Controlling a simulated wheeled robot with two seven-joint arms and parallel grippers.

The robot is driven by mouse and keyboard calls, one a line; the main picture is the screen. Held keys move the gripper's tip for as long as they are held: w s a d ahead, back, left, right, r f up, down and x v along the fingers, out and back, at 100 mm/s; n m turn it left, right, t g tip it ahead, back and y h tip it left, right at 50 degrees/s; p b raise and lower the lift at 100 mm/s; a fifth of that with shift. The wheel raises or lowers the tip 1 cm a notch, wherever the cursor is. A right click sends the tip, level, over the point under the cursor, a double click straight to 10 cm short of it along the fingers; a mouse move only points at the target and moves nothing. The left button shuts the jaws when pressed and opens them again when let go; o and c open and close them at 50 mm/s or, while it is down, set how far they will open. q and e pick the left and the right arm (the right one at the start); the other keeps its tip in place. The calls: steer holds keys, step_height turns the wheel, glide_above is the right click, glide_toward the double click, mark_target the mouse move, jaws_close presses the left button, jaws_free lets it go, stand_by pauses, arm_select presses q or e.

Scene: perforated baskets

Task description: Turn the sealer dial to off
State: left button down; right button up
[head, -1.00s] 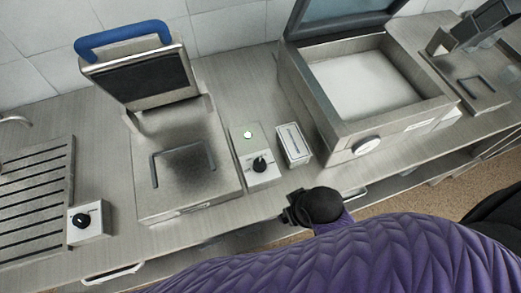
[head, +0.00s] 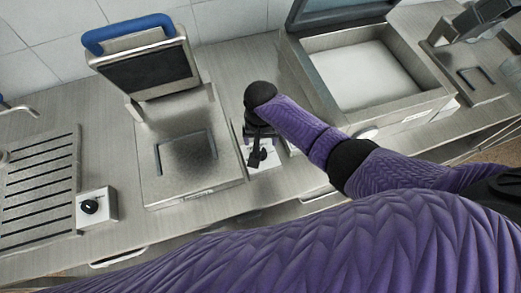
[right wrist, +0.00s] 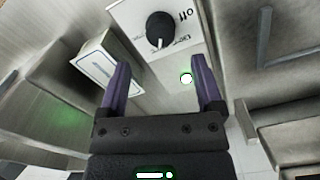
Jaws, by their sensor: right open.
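The control box (right wrist: 128,18) has a black dial (right wrist: 160,29) on its white face, in the right wrist view. Printed marks, one looking like OFF, stand beside the dial, and its white pointer line points down in that view, away from that mark. My left gripper is out of view.
A press with a blue handle (head: 128,32) stands left of the box. An open-lidded chamber machine (head: 330,101) stands right. A second dial box (head: 109,204) sits beside the slatted rack (head: 38,190). A small white-topped container (right wrist: 97,66) is close beside the box.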

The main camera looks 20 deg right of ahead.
mark_target(260, 151)
step_height(260, 151, down, 6)
steer(key=b, duration=0.2)
steer(key=shift+f+b, duration=0.2)
steer(key=shift+b, duration=0.15)
jaws_close()
